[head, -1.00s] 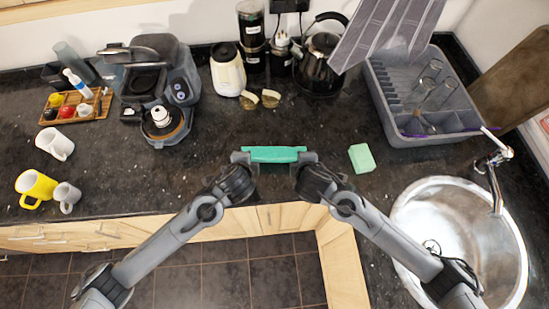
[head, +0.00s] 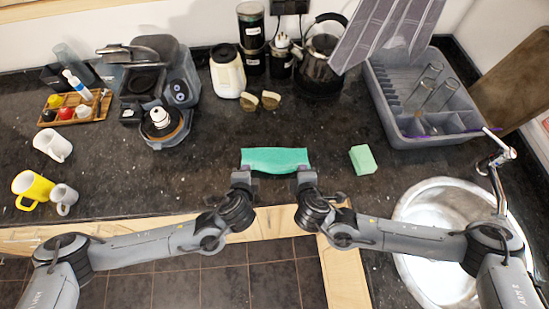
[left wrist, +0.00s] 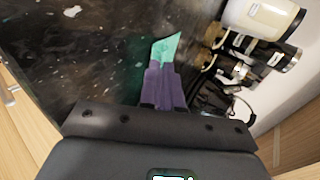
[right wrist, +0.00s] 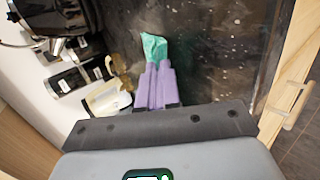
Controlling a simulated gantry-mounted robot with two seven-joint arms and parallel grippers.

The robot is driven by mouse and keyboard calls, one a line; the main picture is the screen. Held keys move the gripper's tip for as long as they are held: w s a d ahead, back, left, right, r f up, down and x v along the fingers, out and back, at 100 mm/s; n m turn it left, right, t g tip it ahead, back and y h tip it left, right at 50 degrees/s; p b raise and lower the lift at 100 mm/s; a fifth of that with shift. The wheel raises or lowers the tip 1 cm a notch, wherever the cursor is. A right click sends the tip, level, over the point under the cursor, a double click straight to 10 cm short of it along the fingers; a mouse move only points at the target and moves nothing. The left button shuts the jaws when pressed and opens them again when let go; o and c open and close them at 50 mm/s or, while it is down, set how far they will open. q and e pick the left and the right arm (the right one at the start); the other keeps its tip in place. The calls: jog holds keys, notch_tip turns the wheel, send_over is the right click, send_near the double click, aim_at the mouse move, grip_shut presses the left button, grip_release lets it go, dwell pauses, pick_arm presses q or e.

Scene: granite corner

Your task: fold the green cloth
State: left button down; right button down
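The green cloth (head: 275,160) is a short wide strip above the dark counter in the head view, stretched between my two grippers. My left gripper (head: 242,172) is at its near left corner and my right gripper (head: 307,172) at its near right corner. In the left wrist view the purple fingers are together, with the cloth (left wrist: 166,49) at their tips. In the right wrist view the fingers are also together on the cloth (right wrist: 154,46). I cannot tell how much of the cloth touches the counter.
A light green sponge-like block (head: 362,159) lies right of the cloth. The sink (head: 413,200) and dish rack (head: 400,128) are further right. A coffee machine (head: 180,92), white jar (head: 227,72) and kettle (head: 318,70) stand behind. Mugs (head: 33,186) are far left.

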jog(key=shift+d, duration=0.1)
dwell(0.3)
pick_arm(q)
jog(key=c, duration=1)
grip_release()
pick_arm(e)
jog(key=c, duration=1)
grip_release()
pick_arm(q)
jog(key=s+r, duration=0.6)
jog(key=r, duration=0.3)
pick_arm(e)
jog(key=s+r, duration=0.6)
jog(key=r, duration=0.3)
